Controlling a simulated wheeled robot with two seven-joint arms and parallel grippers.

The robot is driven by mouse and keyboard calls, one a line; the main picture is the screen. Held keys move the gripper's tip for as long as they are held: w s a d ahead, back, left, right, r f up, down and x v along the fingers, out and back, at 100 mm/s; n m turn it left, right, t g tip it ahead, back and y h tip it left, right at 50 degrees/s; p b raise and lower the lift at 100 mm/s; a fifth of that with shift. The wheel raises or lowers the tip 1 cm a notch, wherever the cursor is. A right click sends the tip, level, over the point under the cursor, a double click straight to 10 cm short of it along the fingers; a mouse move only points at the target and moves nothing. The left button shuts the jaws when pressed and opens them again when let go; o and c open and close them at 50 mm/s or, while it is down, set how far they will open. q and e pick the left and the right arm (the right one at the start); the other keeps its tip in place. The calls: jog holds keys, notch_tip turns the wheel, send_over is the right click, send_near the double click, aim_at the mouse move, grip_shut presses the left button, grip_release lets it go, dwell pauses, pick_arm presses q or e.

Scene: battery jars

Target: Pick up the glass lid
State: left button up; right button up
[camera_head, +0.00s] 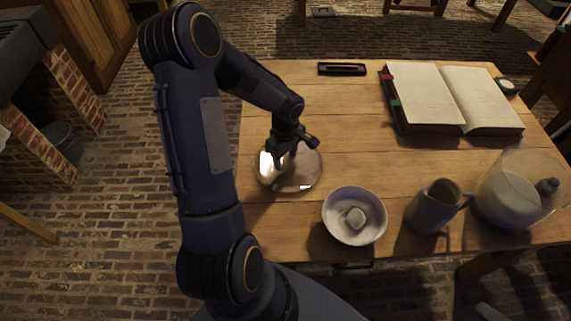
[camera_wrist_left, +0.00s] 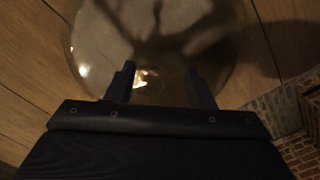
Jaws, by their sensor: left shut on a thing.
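The glass lid (camera_head: 305,172) is a round, clear, shiny disc near the left edge of the wooden table. My left gripper (camera_head: 284,153) reaches down over its middle and is shut on the lid. The part between the fingers is hard to make out. In the left wrist view, the lid (camera_wrist_left: 100,45) spreads broadly beneath the two dark fingers of my left gripper (camera_wrist_left: 160,84), with bright reflections and a dark shadow. I cannot tell whether the lid touches the table or hangs just above it. My right gripper is not in view.
A white bowl (camera_head: 340,229) holding a pale lump stands right of the lid. Further right are a grey jug (camera_head: 425,210) and a glass vessel (camera_head: 535,168) with pale contents. An open book (camera_head: 418,96) and a dark tray (camera_head: 342,69) lie behind. The table's middle is clear.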

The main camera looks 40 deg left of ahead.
pick_arm(q)
jog(key=shift+f, duration=0.2)
grip_shut()
jog(key=shift+s+r, duration=0.1)
